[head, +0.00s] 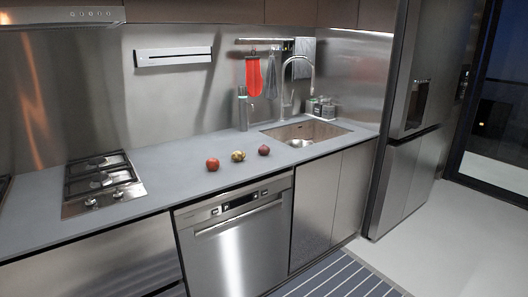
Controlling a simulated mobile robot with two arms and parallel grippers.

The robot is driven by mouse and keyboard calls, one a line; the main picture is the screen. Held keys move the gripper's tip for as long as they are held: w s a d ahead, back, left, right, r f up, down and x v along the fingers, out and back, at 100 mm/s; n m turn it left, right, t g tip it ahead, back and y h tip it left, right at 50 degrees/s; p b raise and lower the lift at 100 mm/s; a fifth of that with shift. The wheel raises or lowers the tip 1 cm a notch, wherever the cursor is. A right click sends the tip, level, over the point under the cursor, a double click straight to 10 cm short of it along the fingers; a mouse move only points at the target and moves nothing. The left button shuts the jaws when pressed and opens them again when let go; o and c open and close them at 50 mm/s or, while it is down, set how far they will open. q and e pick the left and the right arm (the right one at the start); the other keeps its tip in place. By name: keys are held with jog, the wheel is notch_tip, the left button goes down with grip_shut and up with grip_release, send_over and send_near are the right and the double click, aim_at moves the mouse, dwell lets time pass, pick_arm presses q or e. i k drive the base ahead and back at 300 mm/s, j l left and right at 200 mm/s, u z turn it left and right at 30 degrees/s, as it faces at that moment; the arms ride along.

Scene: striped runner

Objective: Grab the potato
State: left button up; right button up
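Three small roundish items lie in a row on the grey countertop (180,184), left of the sink. The left one is a red round item (212,164). The middle one is a yellowish item with dark patches (238,156). The right one is a dark red item (263,150). They lie apart from one another near the front part of the counter. They are too small for me to tell for sure which is the potato; the yellowish one differs most in colour. Neither of my grippers is in view.
A gas hob (100,181) is at the left, a sink (304,133) with a tall faucet at the right. A grey bottle (243,108) stands behind the items. A dishwasher (235,240) is below. A striped runner (340,280) lies on the floor; the floor at right is clear.

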aim_at(236, 156)
jog(key=i+l, duration=0.35)
jog(key=i, duration=0.15)
jog(key=i+l, duration=0.7)
jog(key=i, duration=0.25)
